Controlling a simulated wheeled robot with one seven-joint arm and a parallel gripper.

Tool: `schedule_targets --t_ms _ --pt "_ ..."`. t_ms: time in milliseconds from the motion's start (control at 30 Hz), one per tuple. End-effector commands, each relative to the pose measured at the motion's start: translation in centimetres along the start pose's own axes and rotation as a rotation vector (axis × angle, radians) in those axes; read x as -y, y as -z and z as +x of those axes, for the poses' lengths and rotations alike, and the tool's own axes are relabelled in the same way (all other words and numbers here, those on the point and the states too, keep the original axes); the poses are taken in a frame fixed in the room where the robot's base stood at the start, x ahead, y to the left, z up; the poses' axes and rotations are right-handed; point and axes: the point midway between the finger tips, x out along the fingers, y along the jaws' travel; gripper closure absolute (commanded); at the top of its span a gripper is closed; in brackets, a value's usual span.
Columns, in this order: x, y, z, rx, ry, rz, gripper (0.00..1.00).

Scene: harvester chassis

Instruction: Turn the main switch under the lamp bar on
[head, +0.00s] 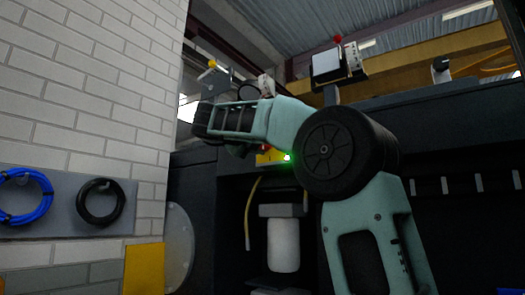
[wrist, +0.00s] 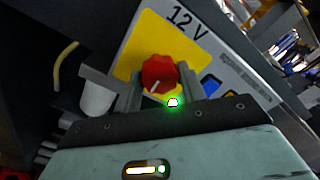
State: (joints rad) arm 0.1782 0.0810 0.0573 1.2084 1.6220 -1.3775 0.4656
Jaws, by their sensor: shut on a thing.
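The main switch is a red rotary knob (wrist: 160,74) with a pale pointer line, on a yellow plate (wrist: 137,35) marked "12 V" in the wrist view. My gripper (wrist: 161,90) has its two grey fingers on either side of the knob, shut on it. A green light glows just in front of the knob. The pointer line slants toward the lower left in the wrist view. The lamp bar cannot be made out for certain.
A grey panel with blue parts (wrist: 211,87) lies right of the plate. Below the plate in the head view are a yellow hose (head: 250,213) and a white canister (head: 283,243). A brick wall with blue (head: 24,196) and black (head: 100,203) coils stands at left.

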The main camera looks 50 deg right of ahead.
Motion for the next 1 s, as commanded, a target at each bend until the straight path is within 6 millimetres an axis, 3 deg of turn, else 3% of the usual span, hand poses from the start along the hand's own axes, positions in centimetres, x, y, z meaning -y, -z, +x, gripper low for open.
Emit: schedule_targets --t_ms 633,667,733,1000 --pt "-0.2 0.09 0.02 -0.004 -0.002 0.048 0.82" --pt "-0.19 0.09 0.02 -0.004 -0.002 0.048 0.54" --pt "-0.18 0.08 0.02 -0.003 -0.002 0.048 0.38" --pt "-0.09 0.03 -0.04 -0.001 -0.001 0.048 0.38"
